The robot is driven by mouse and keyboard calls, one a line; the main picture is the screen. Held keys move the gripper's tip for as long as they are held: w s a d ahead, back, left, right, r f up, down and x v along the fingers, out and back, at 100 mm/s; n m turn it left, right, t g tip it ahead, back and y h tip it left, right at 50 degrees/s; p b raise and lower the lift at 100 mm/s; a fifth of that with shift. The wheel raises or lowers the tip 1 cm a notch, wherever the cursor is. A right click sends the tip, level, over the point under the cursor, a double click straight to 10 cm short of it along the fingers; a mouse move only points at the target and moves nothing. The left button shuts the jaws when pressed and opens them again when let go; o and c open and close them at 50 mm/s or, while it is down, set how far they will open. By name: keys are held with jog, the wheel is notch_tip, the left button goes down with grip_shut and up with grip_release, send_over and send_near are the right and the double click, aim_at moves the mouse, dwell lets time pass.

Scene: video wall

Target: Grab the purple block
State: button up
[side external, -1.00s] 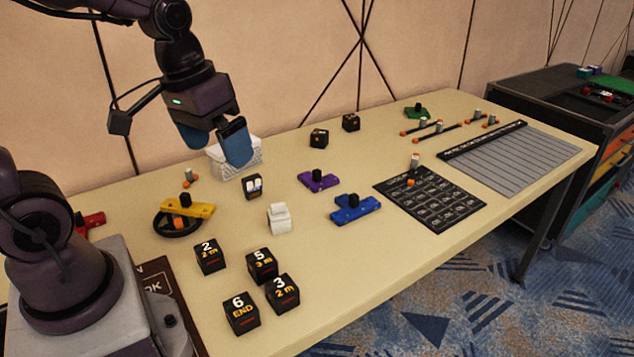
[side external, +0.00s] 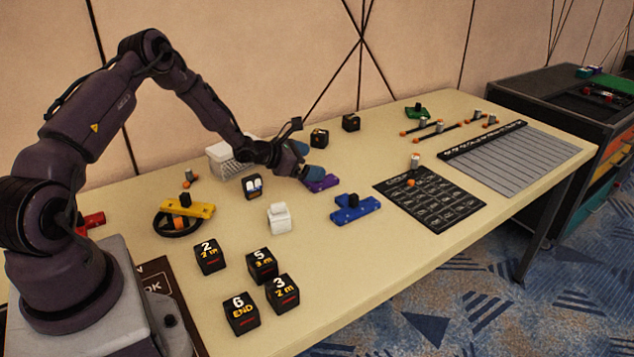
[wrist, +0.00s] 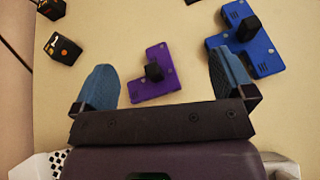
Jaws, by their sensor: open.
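The purple block (side external: 325,184) lies on the table in the side external view, partly hidden behind my gripper (side external: 309,162). In the wrist view the purple block (wrist: 151,82) is an L-shaped plate with a black knob on top, and it lies flat. My gripper (wrist: 163,88) is open and empty, with its blue fingertips on either side of the block in that picture. The left fingertip is apart from the block. How high the fingertips are above the table is hard to tell.
A blue block (side external: 354,208) with a black knob lies just right of the purple one, near the right fingertip in the wrist view. Black cubes (side external: 320,138) stand behind. A white basket (side external: 224,160) and a white item (side external: 279,217) stand to the left.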

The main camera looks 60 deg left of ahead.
jog(key=a+n+y, duration=0.1)
jog(key=w+a+r+n, duration=0.1)
jog(key=a, duration=0.1)
jog(key=shift+w+r+n+t+y, duration=0.2)
jog(key=shift+n+t+y, duration=0.1)
jog(key=shift+y, duration=0.1)
notch_tip(320, 180, down, 3)
jog(key=shift+f, duration=0.6)
notch_tip(320, 180, down, 3)
jog(key=shift+r, duration=0.1)
jog(key=shift+x, duration=0.95)
jog(key=shift+w+f, duration=0.3)
jog(key=shift+w, duration=0.15)
jog(key=c, duration=0.6)
